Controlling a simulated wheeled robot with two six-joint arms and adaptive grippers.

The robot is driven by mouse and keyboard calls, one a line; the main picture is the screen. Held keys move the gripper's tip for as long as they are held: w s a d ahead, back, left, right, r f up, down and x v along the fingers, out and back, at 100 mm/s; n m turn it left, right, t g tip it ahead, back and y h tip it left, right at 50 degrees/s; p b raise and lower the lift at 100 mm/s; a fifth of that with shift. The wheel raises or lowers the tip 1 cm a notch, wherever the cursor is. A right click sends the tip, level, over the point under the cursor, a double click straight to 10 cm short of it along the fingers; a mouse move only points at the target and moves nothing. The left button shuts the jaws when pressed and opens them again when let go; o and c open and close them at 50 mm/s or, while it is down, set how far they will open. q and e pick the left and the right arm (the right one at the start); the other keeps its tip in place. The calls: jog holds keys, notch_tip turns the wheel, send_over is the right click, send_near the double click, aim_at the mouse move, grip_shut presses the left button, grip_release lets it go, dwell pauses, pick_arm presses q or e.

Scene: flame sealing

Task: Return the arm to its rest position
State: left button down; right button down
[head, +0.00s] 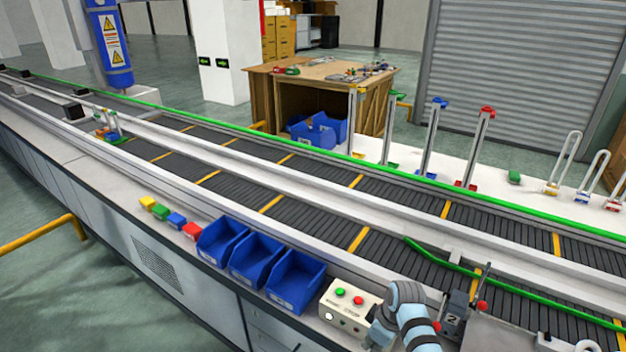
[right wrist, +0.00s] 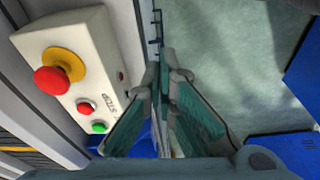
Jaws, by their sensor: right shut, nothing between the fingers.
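My right arm (head: 408,310) shows at the bottom right of the head view, just right of a cream control box (head: 345,308) on the near bench. Its fingers are not clearly seen there. In the right wrist view my right gripper (right wrist: 167,72) is shut and empty, its green-padded fingers meeting at the tips. A control box (right wrist: 75,75) lies left of the fingers in that view, apart from them as far as I can see. It carries a large red button (right wrist: 52,78) on a yellow collar and small red and green buttons. My left gripper is not in view.
Three blue bins (head: 255,262) stand on the near bench left of the control box, with small coloured blocks (head: 165,215) beyond. A conveyor (head: 320,205) runs behind them. Open floor (right wrist: 225,45) lies right of the fingers, with blue shapes (right wrist: 305,60) at the edge.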

jog(key=s+d+f+m+h+b, duration=0.1)
jog(key=s+d+f+m, duration=0.2)
jog(key=s+f, duration=0.75)
jog(key=s+d+f+m+b, duration=0.25)
jog(key=s+f, duration=0.55)
jog(key=f, duration=0.5)
jog(key=s+d+f+m+b, duration=0.1)
jog(key=s+d+f+m, duration=0.1)
jog(key=s, duration=1.1)
jog(key=s+d+f+m+h, duration=0.1)
jog(key=s+d+f, duration=0.4)
jog(key=s, duration=0.7)
jog(key=shift+s+f+m+h+b, duration=0.3)
jog(key=shift+s+f+m+b, duration=0.05)
jog(key=shift+f+m, duration=0.55)
jog(key=shift+a, duration=0.1)
